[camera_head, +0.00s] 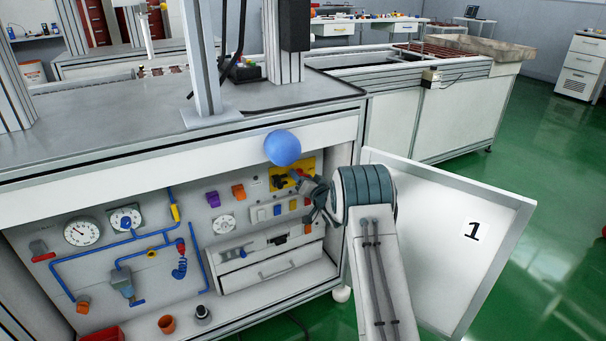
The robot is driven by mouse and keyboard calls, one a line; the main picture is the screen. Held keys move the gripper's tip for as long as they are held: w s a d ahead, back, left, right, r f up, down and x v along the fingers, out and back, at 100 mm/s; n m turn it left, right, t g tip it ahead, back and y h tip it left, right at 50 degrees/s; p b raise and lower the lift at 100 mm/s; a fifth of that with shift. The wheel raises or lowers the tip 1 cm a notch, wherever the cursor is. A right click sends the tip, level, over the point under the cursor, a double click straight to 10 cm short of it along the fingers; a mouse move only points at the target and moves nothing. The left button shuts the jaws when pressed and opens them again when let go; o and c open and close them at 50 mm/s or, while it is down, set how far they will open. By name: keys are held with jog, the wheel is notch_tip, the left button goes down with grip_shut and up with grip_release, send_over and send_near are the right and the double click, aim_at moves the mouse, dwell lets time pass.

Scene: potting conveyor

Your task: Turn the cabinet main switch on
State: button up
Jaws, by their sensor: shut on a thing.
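The main switch sits on a yellow plate (280,180) at the upper right of the open cabinet's back panel, with a dark handle at its middle. My gripper (297,178) reaches in from the right and its fingertips are at the right part of this plate. It is shut on the switch handle, though the fingers and my wrist hide most of the handle. I cannot tell which way the handle points.
The cabinet door (455,235), marked 1, stands open to the right of my arm. A blue ball (282,148) shows just above the switch plate. A breaker box (271,213), gauges and blue pipes fill the panel. A drawer (270,270) lies below.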

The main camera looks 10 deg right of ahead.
jog(key=m+p, duration=0.3)
jog(key=m, duration=0.8)
jog(key=shift+a+m, duration=0.1)
jog(key=shift+m, duration=0.2)
dwell(0.4)
jog(key=o, duration=0.7)
jog(key=p+v, duration=0.3)
jog(key=v, duration=1.1)
jog(key=shift+p, duration=0.3)
